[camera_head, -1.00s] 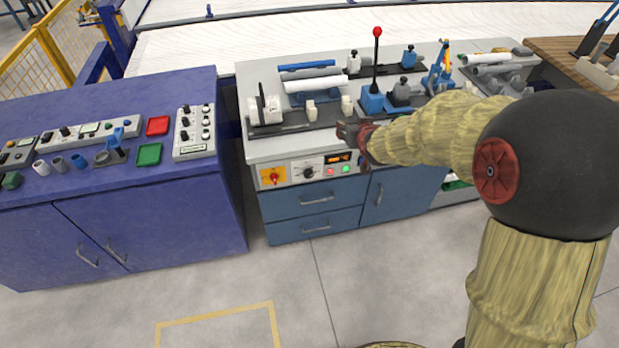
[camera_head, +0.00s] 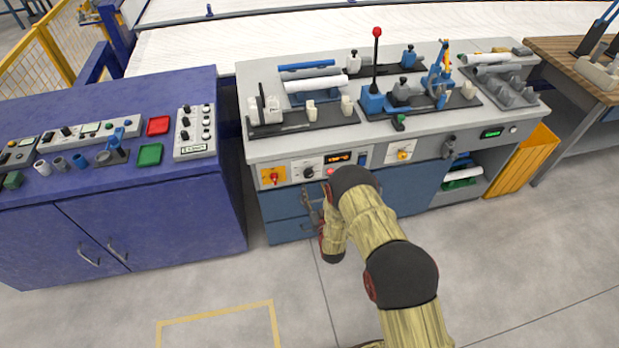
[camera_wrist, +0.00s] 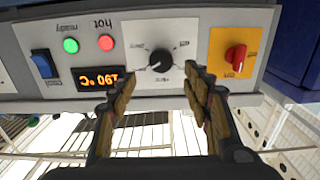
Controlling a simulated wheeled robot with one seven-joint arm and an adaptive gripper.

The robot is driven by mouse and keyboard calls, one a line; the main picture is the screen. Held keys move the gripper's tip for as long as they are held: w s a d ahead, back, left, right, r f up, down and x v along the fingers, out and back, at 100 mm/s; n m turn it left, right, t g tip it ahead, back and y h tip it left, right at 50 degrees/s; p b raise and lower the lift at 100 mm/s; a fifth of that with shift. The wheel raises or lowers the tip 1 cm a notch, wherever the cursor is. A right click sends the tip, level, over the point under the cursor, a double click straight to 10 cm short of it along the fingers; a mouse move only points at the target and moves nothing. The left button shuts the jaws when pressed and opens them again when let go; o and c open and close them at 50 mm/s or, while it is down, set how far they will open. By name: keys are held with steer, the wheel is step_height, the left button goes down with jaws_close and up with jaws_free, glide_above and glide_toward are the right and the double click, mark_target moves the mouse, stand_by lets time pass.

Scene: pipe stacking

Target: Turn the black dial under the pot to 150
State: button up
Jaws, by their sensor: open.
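The black dial (camera_head: 309,172) sits on a white panel in the bench front, left of a lit orange display (camera_head: 338,158). In the wrist view, which is upside down, the dial (camera_wrist: 160,62) has a white pointer line and a printed scale around it. The display (camera_wrist: 104,80) there seems to read 190 °C. My gripper (camera_wrist: 162,80) is open and empty, its two fingers apart on either side of the dial in the picture. I cannot tell whether they touch it. In the head view my gripper (camera_head: 308,193) is just below the dial. I cannot identify a pot.
An orange panel with a red knob (camera_wrist: 235,57) is beside the dial panel. Red (camera_wrist: 106,42) and green (camera_wrist: 71,45) lights and a blue switch (camera_wrist: 44,64) are on its other side. Drawers are below; a lever fixture (camera_head: 373,100) stands on the bench. The floor in front is clear.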

mark_target(309, 176)
steer(key=shift+f+b+x, duration=0.15)
steer(key=shift+b+x, duration=0.4)
steer(key=shift+x, duration=1.25)
steer(key=shift+f+b+x, duration=0.15)
steer(key=shift+b+x, duration=0.35)
steer(key=shift+x, duration=1.3)
steer(key=shift+a, duration=0.1)
steer(key=shift+c, duration=1.1)
steer(key=c, duration=0.9)
